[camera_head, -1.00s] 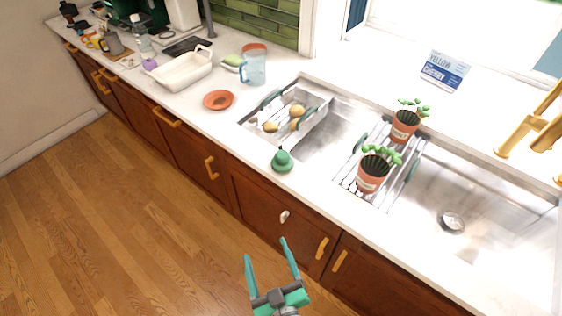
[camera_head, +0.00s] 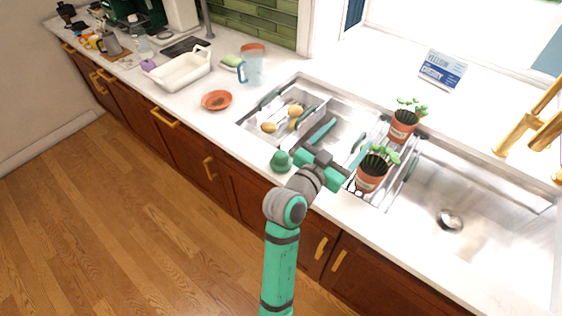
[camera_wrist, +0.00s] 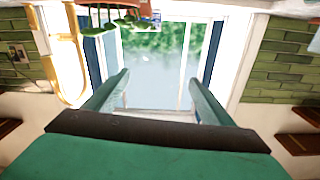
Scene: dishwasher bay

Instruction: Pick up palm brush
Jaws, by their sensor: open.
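The palm brush, which I take to be the small green domed thing with a knob (camera_head: 281,161), sits on the white counter near its front edge, left of the sink. My gripper (camera_head: 342,141) is open and empty. It is to the right of the brush, over the front of the sink between the left rack and the potted plants. Its wrist and palm are close beside the brush in the head view; I cannot tell their height above it. In the wrist view the open fingers (camera_wrist: 160,77) point toward the window, and the brush is not seen.
Two potted plants (camera_head: 371,172) (camera_head: 404,125) stand on a rack over the sink, close to my gripper's right. A left rack (camera_head: 312,123) holds yellowish items. An orange dish (camera_head: 217,100), blue pitcher (camera_head: 251,66) and white tray (camera_head: 181,70) stand further left. A gold faucet (camera_head: 530,125) is at right.

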